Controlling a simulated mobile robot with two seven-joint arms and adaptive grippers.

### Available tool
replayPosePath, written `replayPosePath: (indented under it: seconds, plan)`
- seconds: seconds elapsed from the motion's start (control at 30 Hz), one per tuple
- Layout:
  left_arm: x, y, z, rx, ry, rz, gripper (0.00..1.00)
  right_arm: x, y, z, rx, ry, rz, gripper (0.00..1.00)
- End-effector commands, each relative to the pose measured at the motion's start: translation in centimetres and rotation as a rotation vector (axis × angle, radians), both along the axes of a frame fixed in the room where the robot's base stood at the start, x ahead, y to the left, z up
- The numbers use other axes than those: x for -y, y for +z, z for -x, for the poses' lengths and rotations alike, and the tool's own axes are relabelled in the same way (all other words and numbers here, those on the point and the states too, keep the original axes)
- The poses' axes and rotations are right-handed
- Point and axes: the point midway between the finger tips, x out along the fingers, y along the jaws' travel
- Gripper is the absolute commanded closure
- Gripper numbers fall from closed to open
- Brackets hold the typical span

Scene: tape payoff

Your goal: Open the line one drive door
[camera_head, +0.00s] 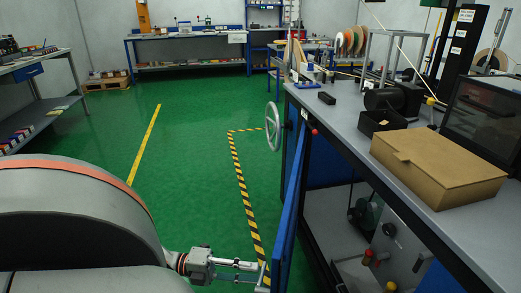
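The blue drive door (290,205) of the workbench cabinet stands swung out from the bench front, seen nearly edge-on. Behind it the cabinet is open, and grey drive parts (390,245) with red and yellow knobs show inside. My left gripper (257,273) is at the bottom centre, close to the left face of the door near its free edge. Its two thin fingers appear apart, with nothing visible between them. I cannot tell whether the fingertips touch the door. My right gripper is not in view.
A handwheel (272,126) sticks out from the bench's far end. A cardboard box (438,165) and a black open box (382,121) stand on the bench top (345,118). Yellow-black floor tape (243,185) runs left of the door. The green floor (190,150) there is clear.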

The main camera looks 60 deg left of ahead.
Motion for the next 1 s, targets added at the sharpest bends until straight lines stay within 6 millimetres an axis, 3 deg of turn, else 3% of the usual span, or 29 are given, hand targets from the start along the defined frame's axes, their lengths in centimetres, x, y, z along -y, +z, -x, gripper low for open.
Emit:
replayPosePath:
  seconds: [0.33,0.8,0.9,1.0]
  plan:
    - [-4.1,-0.1,5.0,-0.003,0.001,-0.003,0.72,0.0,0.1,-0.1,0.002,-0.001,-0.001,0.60]
    - [-5.1,0.0,6.1,0.001,0.000,-0.001,0.72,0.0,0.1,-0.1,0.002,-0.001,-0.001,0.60]
    - [-5.1,0.0,6.1,0.001,0.000,-0.001,0.96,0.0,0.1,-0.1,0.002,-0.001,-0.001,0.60]
    - [-5.0,0.0,6.1,0.001,0.000,-0.001,1.00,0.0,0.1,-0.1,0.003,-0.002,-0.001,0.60]
